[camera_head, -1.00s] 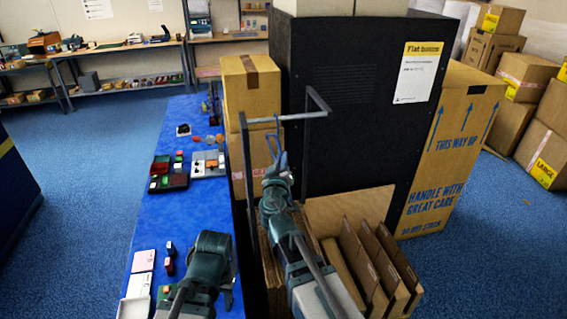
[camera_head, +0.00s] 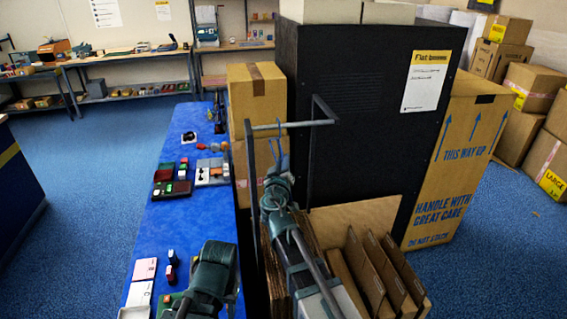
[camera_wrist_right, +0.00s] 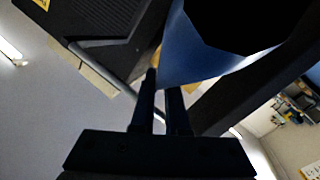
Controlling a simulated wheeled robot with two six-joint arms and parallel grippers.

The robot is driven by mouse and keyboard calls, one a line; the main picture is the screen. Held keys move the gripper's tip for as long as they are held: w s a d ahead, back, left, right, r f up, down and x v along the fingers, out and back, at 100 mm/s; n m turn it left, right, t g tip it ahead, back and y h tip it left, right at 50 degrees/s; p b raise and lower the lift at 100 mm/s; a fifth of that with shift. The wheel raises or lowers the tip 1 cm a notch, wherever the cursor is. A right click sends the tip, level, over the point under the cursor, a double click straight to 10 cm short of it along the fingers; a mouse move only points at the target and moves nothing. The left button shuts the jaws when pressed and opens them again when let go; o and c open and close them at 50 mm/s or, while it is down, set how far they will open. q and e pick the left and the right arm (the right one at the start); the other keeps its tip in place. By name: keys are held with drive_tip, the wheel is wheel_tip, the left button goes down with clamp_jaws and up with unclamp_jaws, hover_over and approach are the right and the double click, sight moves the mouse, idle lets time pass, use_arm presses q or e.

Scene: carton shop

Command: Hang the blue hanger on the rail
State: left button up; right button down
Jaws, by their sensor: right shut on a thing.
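The blue hanger (camera_head: 279,146) is upright just under the grey rail (camera_head: 304,124). Its hook shows at the height of the rail in the head view, but I cannot tell whether it is over the bar or beside it. My right gripper (camera_head: 275,180) is below the rail and shut on the hanger. In the right wrist view, the right gripper's fingers (camera_wrist_right: 160,85) are close together at the hanger's blue body (camera_wrist_right: 190,65), with the rail (camera_wrist_right: 105,66) beyond to the left. My left arm shows at the bottom of the head view, its fingers hidden.
Dark posts (camera_head: 312,150) carry the rail. Stacked cartons (camera_head: 254,95) stand behind it, with a black cabinet (camera_head: 360,110) to the right. Cardboard sheets (camera_head: 375,270) stand at lower right. A blue-topped table (camera_head: 185,225) with small items lies left.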

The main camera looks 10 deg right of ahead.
drive_tip(key=shift+f, duration=0.4)
drive_tip(key=c, duration=0.8)
unclamp_jaws()
drive_tip(key=shift+c, duration=0.2)
drive_tip(key=shift+s, duration=0.1)
